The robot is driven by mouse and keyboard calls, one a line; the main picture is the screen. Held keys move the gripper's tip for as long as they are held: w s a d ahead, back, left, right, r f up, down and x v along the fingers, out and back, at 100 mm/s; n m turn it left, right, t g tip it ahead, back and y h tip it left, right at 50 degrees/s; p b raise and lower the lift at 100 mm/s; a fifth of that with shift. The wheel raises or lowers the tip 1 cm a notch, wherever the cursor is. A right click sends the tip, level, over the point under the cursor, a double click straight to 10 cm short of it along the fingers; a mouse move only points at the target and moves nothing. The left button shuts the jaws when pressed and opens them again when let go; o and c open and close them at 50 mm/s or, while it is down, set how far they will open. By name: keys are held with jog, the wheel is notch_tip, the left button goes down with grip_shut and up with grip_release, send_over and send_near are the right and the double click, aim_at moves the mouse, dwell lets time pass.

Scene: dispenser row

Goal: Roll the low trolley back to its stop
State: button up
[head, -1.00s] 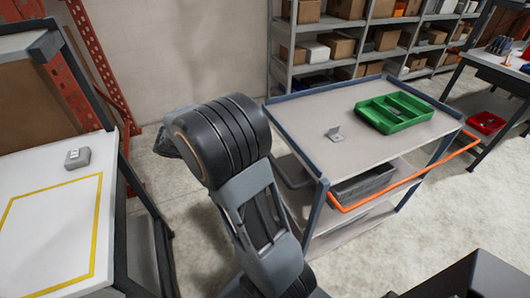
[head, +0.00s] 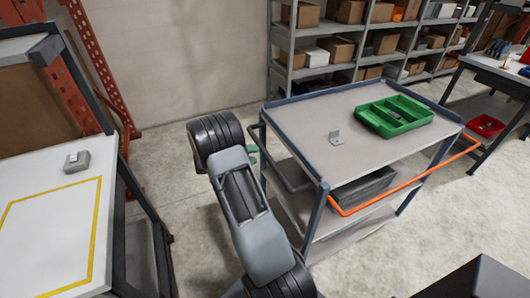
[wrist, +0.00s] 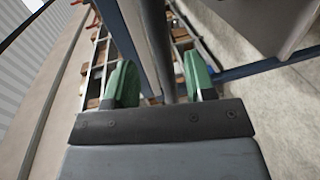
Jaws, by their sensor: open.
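The trolley (head: 300,118) has a grey top, lower shelves and a blue-grey frame. It stands on the floor right of my arm. A dark bar handle (head: 290,183) sticks out at its left end, and an orange bar (head: 405,182) runs along its front right side. My gripper is mostly hidden behind my arm in the head view, with a bit of green finger (head: 253,149) showing by the trolley's left end. In the wrist view my gripper (wrist: 161,82) is open, its green fingers on either side of a dark bar. Contact cannot be told. I cannot make out the stop.
A dark bin (head: 362,187) sits below. A white table (head: 50,220) stands at left, shelving (head: 345,40) behind, a workbench (head: 500,75) at right. Bare floor lies around the trolley.

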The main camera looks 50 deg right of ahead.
aim_at(265, 153)
jog(key=shift+p+x, duration=0.3)
jog(key=shift+x, duration=2.5)
grip_shut()
